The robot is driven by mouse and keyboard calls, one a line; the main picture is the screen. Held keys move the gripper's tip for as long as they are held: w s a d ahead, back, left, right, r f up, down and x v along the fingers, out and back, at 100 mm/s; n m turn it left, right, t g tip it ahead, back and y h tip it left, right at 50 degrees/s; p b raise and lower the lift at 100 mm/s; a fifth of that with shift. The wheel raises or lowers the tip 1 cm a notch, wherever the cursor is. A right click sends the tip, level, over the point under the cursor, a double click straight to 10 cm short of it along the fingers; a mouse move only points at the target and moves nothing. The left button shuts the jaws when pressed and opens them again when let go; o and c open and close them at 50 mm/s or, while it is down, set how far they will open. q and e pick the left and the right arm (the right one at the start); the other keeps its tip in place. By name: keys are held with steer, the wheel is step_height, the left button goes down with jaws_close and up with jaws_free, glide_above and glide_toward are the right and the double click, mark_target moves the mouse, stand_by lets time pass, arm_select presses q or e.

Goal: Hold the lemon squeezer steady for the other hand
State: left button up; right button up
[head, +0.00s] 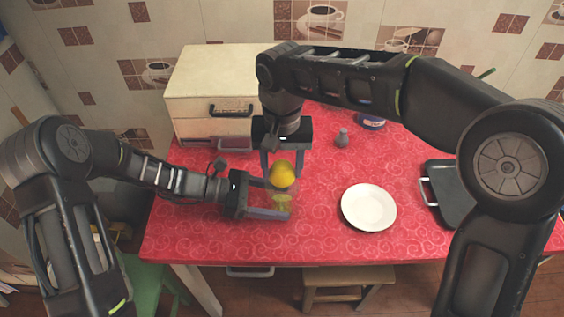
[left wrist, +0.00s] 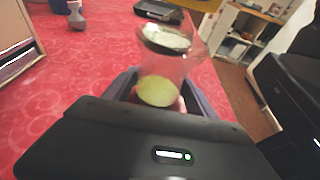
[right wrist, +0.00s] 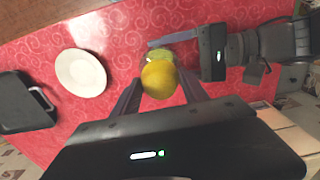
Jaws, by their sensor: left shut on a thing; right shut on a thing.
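The lemon squeezer (head: 281,203) is a small yellow-green piece over the red counter. My left gripper (head: 272,202) is shut on it from the left. In the left wrist view its pale green round part (left wrist: 158,91) shows between the fingers, with a see-through shape beyond it that I cannot make out clearly. A yellow lemon (head: 282,174) is held by my right gripper (head: 281,172), which reaches down from above. The lemon is just above the squeezer in the head view and partly hides it in the right wrist view (right wrist: 158,80). I cannot tell whether they touch.
A white plate (head: 368,207) lies right of the grippers, and a dark tray (head: 441,205) with a pale handle is farther right. A cream drawer box (head: 208,75) stands behind.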

steer(key=shift+f, duration=0.35)
steer(key=shift+r, duration=0.1)
steer(key=shift+r, duration=0.95)
steer(key=shift+r, duration=0.1)
steer(key=shift+f, duration=0.3)
steer(key=shift+f, duration=0.9)
steer(key=shift+r, duration=0.1)
steer(key=shift+r, duration=1)
